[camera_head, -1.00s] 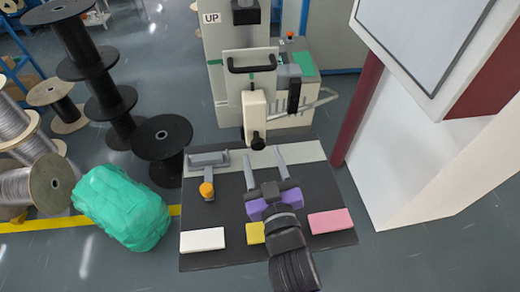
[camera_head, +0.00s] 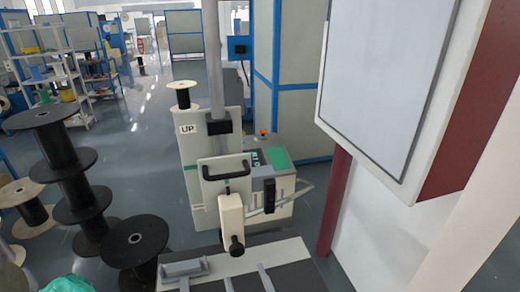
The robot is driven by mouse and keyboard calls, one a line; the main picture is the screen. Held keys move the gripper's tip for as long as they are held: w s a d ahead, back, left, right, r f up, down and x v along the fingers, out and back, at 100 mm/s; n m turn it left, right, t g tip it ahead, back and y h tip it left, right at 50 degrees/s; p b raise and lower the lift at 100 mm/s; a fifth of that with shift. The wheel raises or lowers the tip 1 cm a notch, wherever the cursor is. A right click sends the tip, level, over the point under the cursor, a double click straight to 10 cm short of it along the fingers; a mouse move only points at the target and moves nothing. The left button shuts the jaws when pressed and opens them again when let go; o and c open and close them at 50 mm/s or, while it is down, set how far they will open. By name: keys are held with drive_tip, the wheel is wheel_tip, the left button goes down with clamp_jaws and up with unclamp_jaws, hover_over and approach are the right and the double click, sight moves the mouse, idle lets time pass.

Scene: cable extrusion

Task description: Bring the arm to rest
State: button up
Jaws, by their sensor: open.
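Only the two grey fingertips of my gripper (camera_head: 247,281) show, at the bottom edge of the head view. They are spread apart with nothing between them. The rest of my gripper and arm is below the frame. The fingertips show over the dark work surface (camera_head: 300,276), in front of its pale back strip (camera_head: 280,256).
A grey fixture (camera_head: 185,269) sits at the surface's left. Behind stands a white machine (camera_head: 205,150) marked UP. Stacked black spools (camera_head: 75,190) and another black spool (camera_head: 135,240) stand left. A dark red post (camera_head: 335,200) and a white panel (camera_head: 385,90) are on the right.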

drive_tip(key=s+d+f+m+g+h, duration=0.1)
drive_tip(key=s+d+m+h, duration=0.2)
drive_tip(key=s+d, duration=0.8)
drive_tip(key=s+d+f+m+g+h, duration=0.1)
drive_tip(key=s+d+m+h, duration=0.2)
drive_tip(key=s+d, duration=0.9)
drive_tip(key=s, duration=0.8)
drive_tip(key=shift+d+f, duration=0.15)
drive_tip(key=shift+f, duration=0.05)
drive_tip(key=shift+s, duration=0.1)
